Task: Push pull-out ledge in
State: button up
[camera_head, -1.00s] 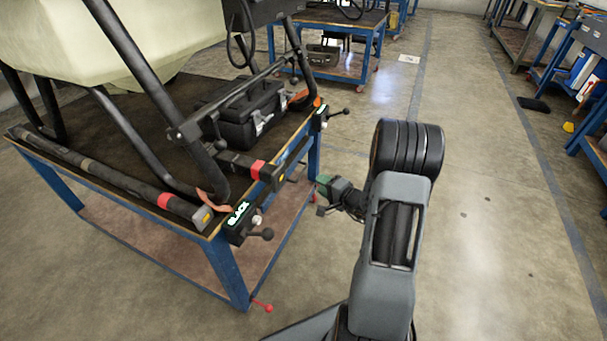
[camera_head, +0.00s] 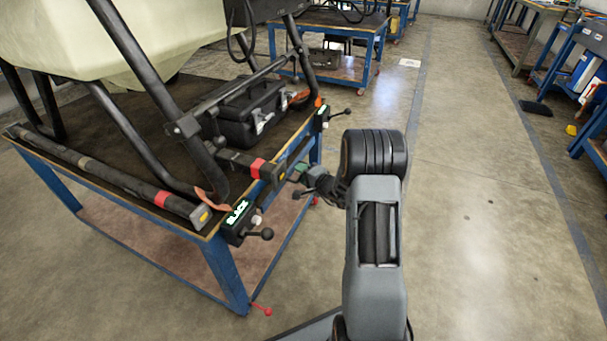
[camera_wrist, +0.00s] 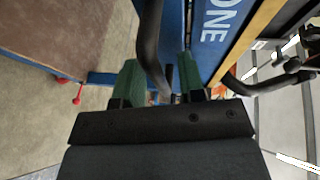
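My gripper (camera_head: 300,174) is at the right long side of the blue workbench (camera_head: 225,270), close to the squared end of a black beam with a red band (camera_head: 262,169). In the wrist view my gripper (camera_wrist: 160,85) shows two green fingers set apart, so it is open. A curved black bar (camera_wrist: 150,40) passes in front of the gap, next to the left finger; I cannot tell whether they touch. Beyond the right finger is a blue panel lettered "ONE" (camera_wrist: 215,25) along a wooden edge. I cannot clearly pick out the pull-out ledge.
A lit black clamp with a ball knob (camera_head: 240,222) sits at the bench's near corner, another (camera_head: 325,117) at the far corner. A black case (camera_head: 247,112) and the drone frame stand on top. A red lever (camera_head: 262,310) juts out low.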

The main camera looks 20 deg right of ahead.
grip_shut()
jog(key=shift+f, duration=0.1)
dwell(0.4)
